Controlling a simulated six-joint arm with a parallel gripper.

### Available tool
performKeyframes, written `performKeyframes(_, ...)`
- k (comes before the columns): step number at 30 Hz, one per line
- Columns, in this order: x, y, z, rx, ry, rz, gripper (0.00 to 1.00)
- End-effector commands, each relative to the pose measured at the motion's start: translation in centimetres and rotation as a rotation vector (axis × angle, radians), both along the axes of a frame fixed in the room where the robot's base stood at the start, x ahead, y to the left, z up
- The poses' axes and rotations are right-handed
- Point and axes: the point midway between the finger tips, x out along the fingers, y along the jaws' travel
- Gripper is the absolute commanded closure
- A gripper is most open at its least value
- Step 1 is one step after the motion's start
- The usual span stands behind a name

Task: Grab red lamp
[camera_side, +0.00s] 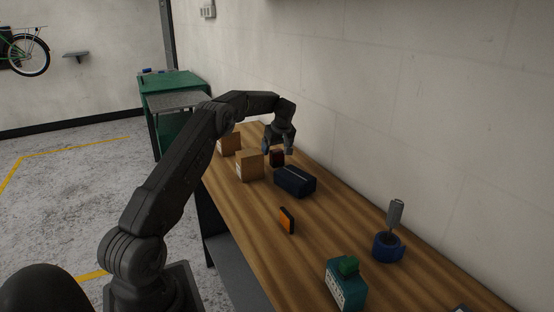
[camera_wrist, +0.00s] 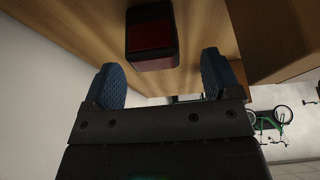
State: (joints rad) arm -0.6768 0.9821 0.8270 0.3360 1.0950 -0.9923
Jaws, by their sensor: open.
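The red lamp (camera_side: 277,158) is a small dark red block standing on the wooden bench top, near its far end. It also shows in the wrist view as a dark box with a red face (camera_wrist: 152,47), at the top centre. My gripper (camera_side: 278,150) points down close to the lamp, and in the side view its fingers partly overlap it. In the wrist view the two blue-padded fingers (camera_wrist: 163,78) are spread apart. The lamp lies ahead of the gap between them, and nothing is held.
Cardboard boxes (camera_side: 249,166) stand just left of the lamp, and a dark blue box (camera_side: 295,181) stands in front of it. An orange-faced block (camera_side: 287,221), a teal box (camera_side: 346,284) and a blue round holder (camera_side: 388,247) are nearer. The wall borders the bench's right side.

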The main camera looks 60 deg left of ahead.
Motion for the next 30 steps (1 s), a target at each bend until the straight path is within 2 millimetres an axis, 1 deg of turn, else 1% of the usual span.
performKeyframes(6,0.5,0.5,-3.0,-0.002,0.003,0.0,0.17)
performKeyframes(9,0.5,1.0,-4.2,-0.002,0.002,0.001,0.17)
performKeyframes(13,0.5,1.3,-4.9,-0.001,0.001,0.0,0.17)
performKeyframes(20,0.5,1.3,-4.9,0.0,0.001,0.0,0.18)
performKeyframes(30,0.5,1.3,-4.9,-0.001,0.001,0.0,0.51)
